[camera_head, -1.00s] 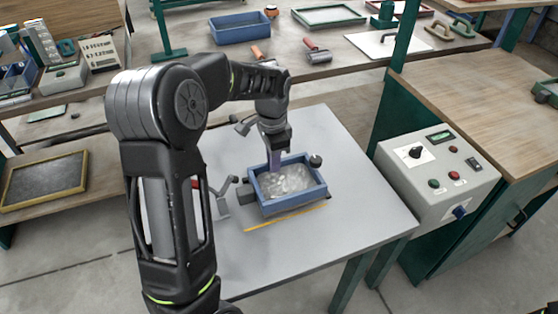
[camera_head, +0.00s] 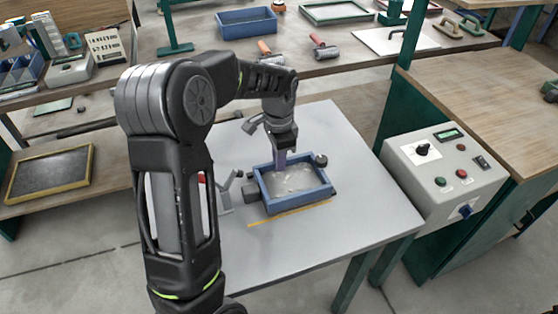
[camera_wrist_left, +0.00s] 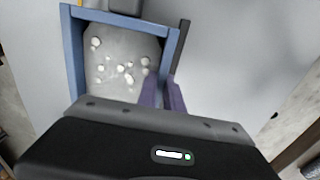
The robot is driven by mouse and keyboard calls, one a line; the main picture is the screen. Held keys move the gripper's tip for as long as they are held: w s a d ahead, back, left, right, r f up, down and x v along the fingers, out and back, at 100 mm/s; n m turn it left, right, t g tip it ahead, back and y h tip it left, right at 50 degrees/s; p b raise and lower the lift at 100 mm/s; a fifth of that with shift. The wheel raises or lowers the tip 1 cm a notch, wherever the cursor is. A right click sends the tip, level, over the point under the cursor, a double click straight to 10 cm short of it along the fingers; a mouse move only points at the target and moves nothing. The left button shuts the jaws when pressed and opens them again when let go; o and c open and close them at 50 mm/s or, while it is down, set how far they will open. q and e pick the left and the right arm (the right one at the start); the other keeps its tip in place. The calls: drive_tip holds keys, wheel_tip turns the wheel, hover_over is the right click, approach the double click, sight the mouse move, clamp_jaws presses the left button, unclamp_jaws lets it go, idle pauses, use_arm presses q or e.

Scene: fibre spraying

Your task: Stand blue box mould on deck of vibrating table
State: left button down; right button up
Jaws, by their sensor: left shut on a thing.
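The blue box mould (camera_head: 300,200) stands on the grey deck of the vibrating table (camera_head: 345,235), beside a yellow line. It holds a grey wet mix, with several pale lumps in the left wrist view. My left gripper (camera_head: 280,160) comes down from above at the mould's back wall. In the left wrist view its purple fingers (camera_wrist_left: 163,92) are shut on a wall of the mould (camera_wrist_left: 74,55). I cannot tell whether the mould's underside fully touches the deck. My right gripper is not in view.
Dark clamp-like fittings (camera_head: 252,190) stand close around the mould. A control box (camera_head: 445,175) with knobs and buttons is at the deck's right. A back bench holds another blue tray (camera_head: 246,23) and rollers (camera_head: 323,50). The front of the deck is clear.

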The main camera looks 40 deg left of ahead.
use_arm(q)
drive_tip(key=c, duration=1.5)
unclamp_jaws()
drive_tip(key=shift+o, duration=0.5)
drive_tip(key=shift+s+f, duration=0.1)
drive_tip(key=shift+f, duration=0.05)
drive_tip(key=shift+r+b, duration=0.4)
drive_tip(key=shift+r, duration=3.6)
drive_tip(key=shift+r, duration=0.1)
